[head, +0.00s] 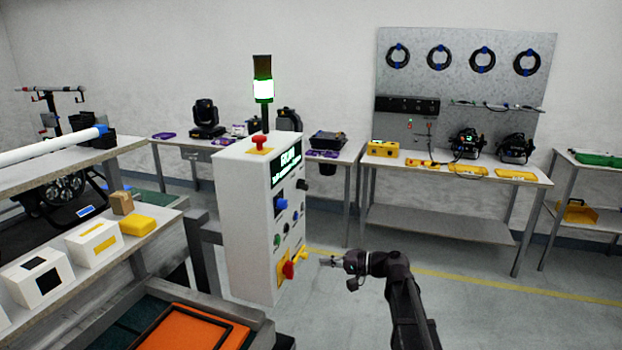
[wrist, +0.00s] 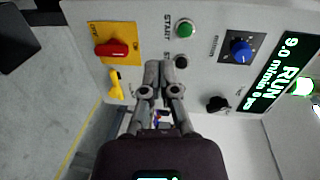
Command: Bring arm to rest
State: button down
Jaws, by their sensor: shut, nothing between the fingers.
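My gripper (head: 328,262) is at the end of my dark arm, just right of the white control box in the head view. In the wrist view my gripper (wrist: 152,68) is shut and empty, its fingers pointing at the panel of the control box (wrist: 140,15). The fingertips appear near the panel, between the green start button (wrist: 185,28) and the red rotary handle (wrist: 112,48). I cannot tell whether they touch the panel. In the head view the control box (head: 240,220) stands upright with a lit green lamp on top.
A workbench (head: 450,190) with yellow items stands at the back right. A shelf with boxes (head: 95,240) is at the left, and an orange tray (head: 190,330) lies in front. The floor (head: 500,315) right of my arm is clear. The screen (wrist: 275,75) reads RUN.

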jog(key=s+d+f+n+g+h+p, duration=0.2)
jog(key=s+f+g+h+p, duration=0.1)
jog(key=s+f+h, duration=0.65)
jog(key=s+d+n+g+h+p, duration=0.1)
jog(key=s+d+g+h+p, duration=0.1)
jog(key=s+d+h, duration=0.4)
jog(key=shift+s+d+f, duration=0.45)
jog(key=shift+s+d, duration=1.45)
jog(key=shift+s, duration=0.35)
